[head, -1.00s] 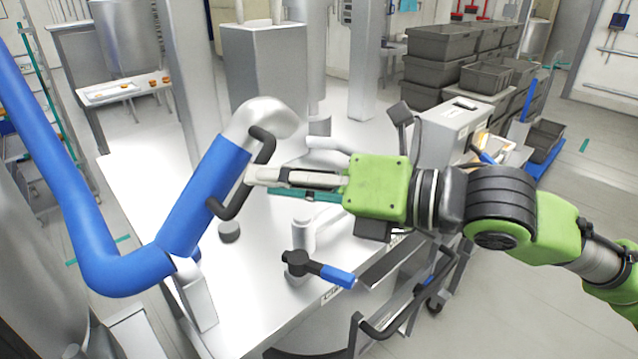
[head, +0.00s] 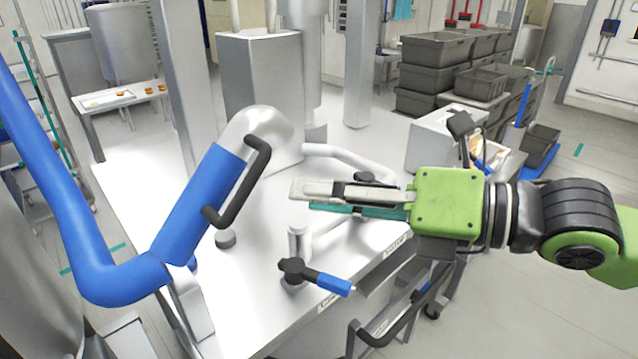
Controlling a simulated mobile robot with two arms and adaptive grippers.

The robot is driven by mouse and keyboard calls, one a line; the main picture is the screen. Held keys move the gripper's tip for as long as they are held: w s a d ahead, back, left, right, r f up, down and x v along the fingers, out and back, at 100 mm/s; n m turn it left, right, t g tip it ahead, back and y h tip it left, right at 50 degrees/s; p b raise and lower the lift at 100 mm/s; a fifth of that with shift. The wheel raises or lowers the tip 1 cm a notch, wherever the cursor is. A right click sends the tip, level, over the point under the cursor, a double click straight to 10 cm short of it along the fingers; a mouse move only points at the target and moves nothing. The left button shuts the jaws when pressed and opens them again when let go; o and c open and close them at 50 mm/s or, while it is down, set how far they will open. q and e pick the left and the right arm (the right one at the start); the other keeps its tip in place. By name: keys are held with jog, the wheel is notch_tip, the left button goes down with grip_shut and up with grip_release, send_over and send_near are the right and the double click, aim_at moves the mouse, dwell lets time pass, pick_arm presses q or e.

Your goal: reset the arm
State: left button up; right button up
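The thick blue and silver arm (head: 205,200) of the machine comes in from the left and bends up over the steel table. A black bar handle (head: 238,184) is on its right side. My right gripper (head: 300,202) reaches in from the right, its fingers pointing left at the handle with a clear gap between. A pale finger lies above a teal strip, close together; whether they are parted is hard to tell. Nothing shows between them. My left gripper is not in view.
The steel table (head: 130,190) has a small black-and-blue lever (head: 318,277) and a dark knob (head: 225,238) near its front. A bent pale pipe (head: 350,158) lies behind my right gripper. Grey crates (head: 435,75) are stacked at the back right. Open floor lies at the right.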

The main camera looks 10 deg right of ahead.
notch_tip(320, 180, down, 27)
jog(key=w+d+m+h, duration=0.2)
jog(key=m+h, duration=0.4)
jog(key=m, duration=1.4)
jog(key=s+d+f+m+g+h, duration=0.2)
jog(key=s+d+f+m+h, duration=0.3)
jog(key=s+f+m, duration=0.4)
jog(key=s+d+f+m+g+h, duration=0.2)
jog(key=s+d+f+m+g, duration=0.1)
jog(key=s+d+f+m, duration=0.6)
notch_tip(320, 180, down, 34)
jog(key=s+a+n+g+b, duration=0.1)
jog(key=s+n+b, duration=0.1)
jog(key=s+b, duration=0.15)
jog(key=s+d+f+g+b, duration=0.1)
jog(key=s+d+f+b, duration=0.1)
jog(key=s+f, duration=1.3)
notch_tip(320, 180, down, 2)
jog(key=shift+s+d+f+g+h+b, duration=0.1)
jog(key=shift+s+d+g+h+b, duration=0.25)
jog(key=shift+b, duration=0.45)
